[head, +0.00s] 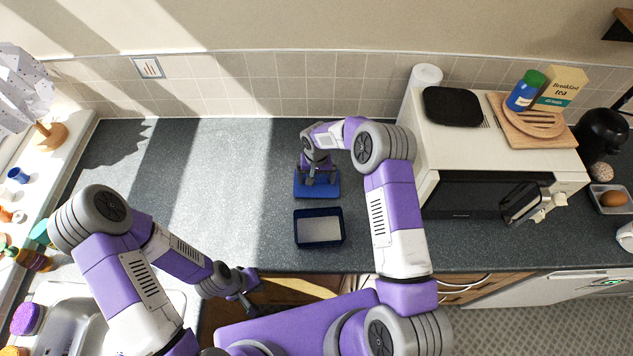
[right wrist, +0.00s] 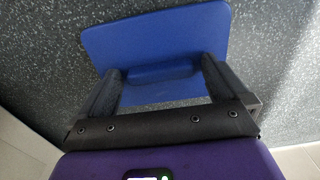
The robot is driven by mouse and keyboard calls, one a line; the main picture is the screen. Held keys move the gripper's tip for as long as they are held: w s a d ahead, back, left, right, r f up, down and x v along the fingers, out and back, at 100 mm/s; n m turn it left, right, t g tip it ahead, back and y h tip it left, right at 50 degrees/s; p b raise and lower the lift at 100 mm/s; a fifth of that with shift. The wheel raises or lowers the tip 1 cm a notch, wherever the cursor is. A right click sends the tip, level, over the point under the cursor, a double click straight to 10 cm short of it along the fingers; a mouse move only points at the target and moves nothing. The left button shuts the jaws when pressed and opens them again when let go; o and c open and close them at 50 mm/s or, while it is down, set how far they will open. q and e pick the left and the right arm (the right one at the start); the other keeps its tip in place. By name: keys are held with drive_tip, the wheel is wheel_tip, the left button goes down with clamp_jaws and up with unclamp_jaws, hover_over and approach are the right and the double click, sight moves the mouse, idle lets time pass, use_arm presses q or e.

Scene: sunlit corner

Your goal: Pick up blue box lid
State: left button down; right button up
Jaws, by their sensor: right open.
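The blue box lid (head: 303,190) lies flat on the grey counter, behind the open blue box (head: 320,244). The lid also shows in the right wrist view (right wrist: 155,42), with a raised handle (right wrist: 160,73) across its middle. My right gripper (head: 318,180) is over the lid, pointing down. In the right wrist view the right gripper (right wrist: 160,84) is open, with one finger at each end of the handle. Whether the fingers touch it I cannot tell. My left gripper (head: 245,298) is low near the counter's front edge, away from the lid; its jaws are too small to judge.
A white microwave (head: 480,195) stands right of my right arm, with a wooden board (head: 515,132) and a black item (head: 452,106) on top. A sink (head: 75,318) is at the lower left. The counter (head: 215,180) left of the lid is clear.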

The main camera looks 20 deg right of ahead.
drive_tip(key=shift+c, duration=0.2)
drive_tip(key=c, duration=0.9)
drive_tip(key=shift+c, duration=0.2)
drive_tip(key=shift+r, duration=0.15)
